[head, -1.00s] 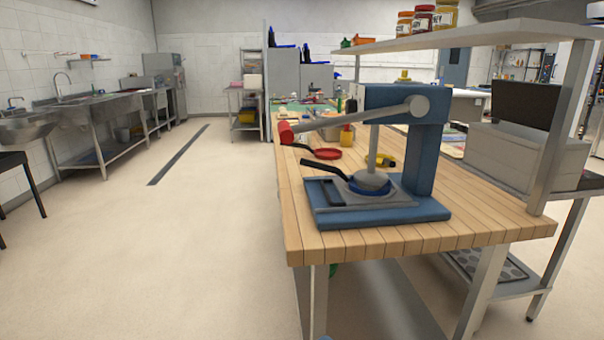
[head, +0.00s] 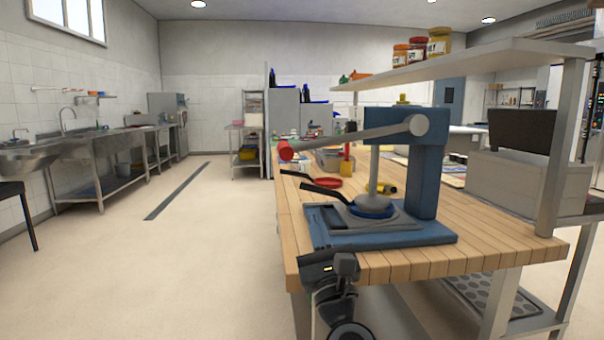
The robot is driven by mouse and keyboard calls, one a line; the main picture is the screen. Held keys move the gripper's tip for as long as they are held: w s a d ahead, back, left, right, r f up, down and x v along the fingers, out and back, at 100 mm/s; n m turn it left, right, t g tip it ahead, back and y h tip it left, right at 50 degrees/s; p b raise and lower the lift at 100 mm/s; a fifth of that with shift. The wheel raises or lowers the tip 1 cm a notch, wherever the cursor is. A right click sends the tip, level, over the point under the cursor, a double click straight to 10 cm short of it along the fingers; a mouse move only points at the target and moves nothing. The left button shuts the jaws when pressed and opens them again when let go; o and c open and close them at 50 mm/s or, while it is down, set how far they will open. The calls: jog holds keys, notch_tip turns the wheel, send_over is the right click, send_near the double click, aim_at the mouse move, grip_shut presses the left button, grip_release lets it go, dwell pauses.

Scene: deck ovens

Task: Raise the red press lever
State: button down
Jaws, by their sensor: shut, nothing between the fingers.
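The blue press (head: 428,180) stands on the near end of the wooden worktable. Its grey lever arm (head: 350,137) runs left from the pivot at the top of the column and slopes slightly down to a red handle (head: 285,150). A grey plunger (head: 375,175) comes down onto a round blue pan (head: 371,207) on the press base. My gripper (head: 328,266) is at the bottom of the head view, in front of the table's near edge. It is dark, shut and empty, well below the red handle and apart from it.
The worktable (head: 440,262) holds black-handled pans, a red dish (head: 327,183) and yellow items behind the press. A shelf (head: 470,50) with jars overhangs on the right, held by a metal post (head: 562,150). Open floor (head: 220,270) lies to the left.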

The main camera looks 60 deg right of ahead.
jog(key=shift+d+r+m, duration=0.1)
jog(key=shift+d+m, duration=0.1)
jog(key=shift+m, duration=0.1)
jog(key=shift+w, duration=0.1)
jog(key=r+p+x, duration=0.1)
jog(key=p+x, duration=0.2)
jog(key=x, duration=0.3)
jog(key=a+r+p+x, duration=0.1)
jog(key=p+x, duration=0.3)
jog(key=x, duration=0.2)
jog(key=shift+r, duration=0.5)
